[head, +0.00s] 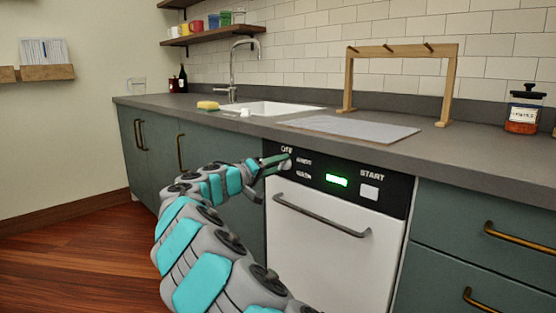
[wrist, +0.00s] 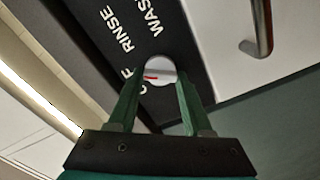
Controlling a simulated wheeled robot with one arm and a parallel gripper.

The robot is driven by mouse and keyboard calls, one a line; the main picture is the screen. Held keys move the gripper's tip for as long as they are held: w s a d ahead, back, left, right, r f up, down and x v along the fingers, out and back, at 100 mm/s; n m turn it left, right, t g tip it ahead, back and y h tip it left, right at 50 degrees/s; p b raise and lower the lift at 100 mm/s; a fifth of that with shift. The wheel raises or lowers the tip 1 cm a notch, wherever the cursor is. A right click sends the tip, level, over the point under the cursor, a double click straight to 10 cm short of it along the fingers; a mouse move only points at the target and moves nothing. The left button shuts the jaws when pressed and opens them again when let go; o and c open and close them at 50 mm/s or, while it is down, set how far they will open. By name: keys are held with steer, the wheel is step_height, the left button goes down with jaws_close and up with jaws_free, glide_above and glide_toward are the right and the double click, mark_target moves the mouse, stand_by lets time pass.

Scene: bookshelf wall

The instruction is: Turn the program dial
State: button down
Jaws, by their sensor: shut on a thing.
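The program dial (wrist: 160,70) is a small round pale knob on the dishwasher's black control panel (head: 320,176). In the wrist view its red mark points left, toward the partly hidden OFF label; RINSE and WASH labels stand above it. My gripper (wrist: 157,78) has its two green fingers on either side of the dial, shut on it. In the head view my gripper (head: 281,162) reaches the left end of the panel, just below OFF, and largely hides the dial there.
The dishwasher door handle (head: 320,216) sticks out below. The grey counter edge (head: 450,175) overhangs above, with a sink (head: 270,108) further back.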

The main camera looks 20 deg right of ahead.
steer(key=shift+n+p, duration=2.35)
steer(key=shift+n, duration=0.95)
steer(key=shift+w, duration=0.1)
steer(key=shift+c, duration=1.6)
jaws_free()
steer(key=shift+f, duration=0.1)
steer(key=v, duration=0.8)
steer(key=shift+b, duration=0.35)
steer(key=shift+d, duration=0.1)
